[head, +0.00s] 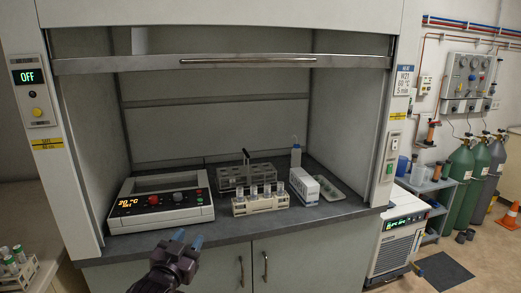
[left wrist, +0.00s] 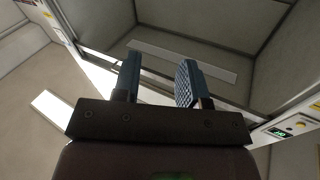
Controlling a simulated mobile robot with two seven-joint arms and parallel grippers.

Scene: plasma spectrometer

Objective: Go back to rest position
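My left gripper (head: 187,240) is in front of the fume hood's worktop edge, at the bottom of the head view. Its two blue fingertips stand apart with nothing between them. In the left wrist view the gripper (left wrist: 157,82) is also open and empty, with the hood's frame and inner walls behind it. My right gripper is in neither view.
The fume hood has its sash (head: 250,62) raised. On its worktop (head: 240,222) stand a heater block (head: 160,201), a white tube rack (head: 260,204), a grey rack (head: 245,175) and a white box (head: 304,186). Another tube rack (head: 18,270) stands at far left.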

